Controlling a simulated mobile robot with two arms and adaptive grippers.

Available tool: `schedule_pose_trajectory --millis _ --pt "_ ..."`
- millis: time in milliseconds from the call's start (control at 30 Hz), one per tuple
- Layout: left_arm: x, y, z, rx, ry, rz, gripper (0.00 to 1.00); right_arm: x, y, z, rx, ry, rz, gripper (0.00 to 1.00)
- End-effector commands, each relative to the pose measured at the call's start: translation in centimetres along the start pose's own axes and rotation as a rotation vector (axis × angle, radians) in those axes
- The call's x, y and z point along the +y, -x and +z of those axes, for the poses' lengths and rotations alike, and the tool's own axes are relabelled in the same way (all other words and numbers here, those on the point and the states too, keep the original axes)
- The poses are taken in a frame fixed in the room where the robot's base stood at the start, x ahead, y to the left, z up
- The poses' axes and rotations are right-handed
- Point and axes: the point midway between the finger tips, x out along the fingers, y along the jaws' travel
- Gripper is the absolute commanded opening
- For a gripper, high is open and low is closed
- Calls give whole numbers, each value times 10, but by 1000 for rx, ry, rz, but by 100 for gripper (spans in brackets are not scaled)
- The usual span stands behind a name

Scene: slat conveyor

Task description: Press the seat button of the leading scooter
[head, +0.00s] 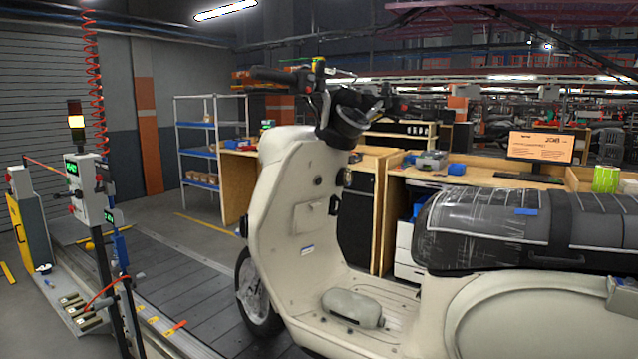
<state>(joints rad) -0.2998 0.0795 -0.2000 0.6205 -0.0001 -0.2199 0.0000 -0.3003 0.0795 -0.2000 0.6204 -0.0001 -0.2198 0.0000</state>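A cream scooter (290,210) stands upright on the slat conveyor, facing left, and fills the right half of the head view. Its handlebar (340,105) is at the top. The inner leg shield carries a small dark round fitting (318,181) and a larger round fitting (347,177) near its right edge. I cannot tell which of these, if any, is the seat button. The black seat (590,230) lies under clear plastic wrap with a small blue tag (526,211). Neither of my grippers is in view.
The dark slat conveyor (190,290) runs on the left of the scooter. A control post (85,185) with a lit lamp and red coiled hose stands at the left. Wooden workbenches (400,172) with a monitor (541,147) stand behind the scooter. A blue-shelved rack (200,125) is farther back.

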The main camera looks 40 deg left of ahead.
Motion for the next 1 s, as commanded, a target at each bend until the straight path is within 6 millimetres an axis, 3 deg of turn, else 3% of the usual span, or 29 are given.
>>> schedule_pose_trajectory --millis 167,400,1000 --pt "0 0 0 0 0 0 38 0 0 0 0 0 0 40" --pt "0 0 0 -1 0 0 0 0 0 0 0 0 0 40" --pt "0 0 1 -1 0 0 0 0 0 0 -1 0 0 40"
